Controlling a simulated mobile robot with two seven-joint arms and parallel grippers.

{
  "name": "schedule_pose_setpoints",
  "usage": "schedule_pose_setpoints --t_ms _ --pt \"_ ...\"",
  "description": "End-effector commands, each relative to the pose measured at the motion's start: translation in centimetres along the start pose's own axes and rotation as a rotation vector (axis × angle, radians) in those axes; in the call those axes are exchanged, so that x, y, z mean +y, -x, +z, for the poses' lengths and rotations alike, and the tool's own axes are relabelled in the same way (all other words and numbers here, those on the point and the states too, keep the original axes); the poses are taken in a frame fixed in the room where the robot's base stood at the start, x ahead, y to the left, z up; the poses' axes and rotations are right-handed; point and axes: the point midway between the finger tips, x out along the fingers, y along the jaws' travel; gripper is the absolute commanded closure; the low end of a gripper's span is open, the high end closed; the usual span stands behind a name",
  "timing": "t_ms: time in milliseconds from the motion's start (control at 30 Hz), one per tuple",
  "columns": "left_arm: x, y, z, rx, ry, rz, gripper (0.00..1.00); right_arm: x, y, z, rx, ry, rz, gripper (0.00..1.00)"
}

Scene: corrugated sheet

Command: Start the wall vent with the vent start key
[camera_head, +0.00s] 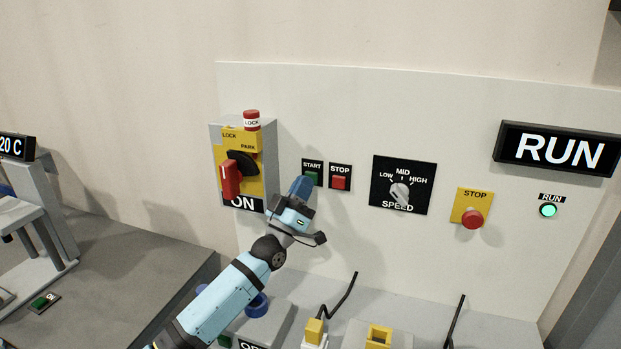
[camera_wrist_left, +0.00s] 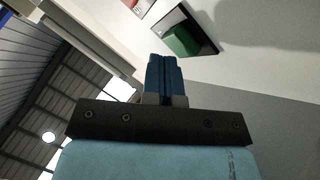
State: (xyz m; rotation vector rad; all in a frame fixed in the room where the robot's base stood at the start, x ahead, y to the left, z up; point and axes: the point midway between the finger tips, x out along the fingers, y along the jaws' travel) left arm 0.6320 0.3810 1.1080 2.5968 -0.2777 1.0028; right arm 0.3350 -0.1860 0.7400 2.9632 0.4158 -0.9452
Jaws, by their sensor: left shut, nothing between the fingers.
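The vent start key is a green button (camera_head: 311,179) on a black plate marked START, on the pale wall panel. It shows large in the left wrist view (camera_wrist_left: 183,41), ahead of the fingertips and a little to the right. My left gripper (camera_head: 301,186) is shut and empty, its blue fingertips just left of the key in the head view. In the left wrist view the shut fingers (camera_wrist_left: 164,62) appear apart from the key, though the exact gap is hard to judge. The display (camera_head: 557,149) reads RUN and the RUN lamp (camera_head: 548,210) glows green. My right gripper is not in view.
A red STOP key (camera_head: 339,183) sits just right of the start key. A speed knob (camera_head: 400,193), a red mushroom stop button (camera_head: 472,219) and a yellow lock switch box (camera_head: 240,165) with a red handle share the panel. Yellow-topped items stand on the ledge below.

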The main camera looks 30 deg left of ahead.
Motion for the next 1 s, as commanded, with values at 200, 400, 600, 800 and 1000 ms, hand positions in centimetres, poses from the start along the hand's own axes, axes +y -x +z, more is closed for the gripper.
schedule_pose_setpoints --t_ms 200,400,600,800,1000 --pt "0.5 0.5 -0.5 0.001 0.000 0.000 1.00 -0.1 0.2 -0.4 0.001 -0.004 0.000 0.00" --pt "0.4 0.5 -0.5 0.001 0.000 0.000 1.00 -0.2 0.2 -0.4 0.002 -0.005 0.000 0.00" --pt "1.0 1.2 -1.1 0.001 0.001 0.000 1.00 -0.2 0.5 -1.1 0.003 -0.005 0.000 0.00" --pt "2.0 2.6 -2.2 0.001 0.001 -0.001 1.00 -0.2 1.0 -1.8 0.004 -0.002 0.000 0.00" --pt "2.8 3.8 -2.9 0.000 0.000 0.000 1.00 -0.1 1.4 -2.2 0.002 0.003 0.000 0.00"
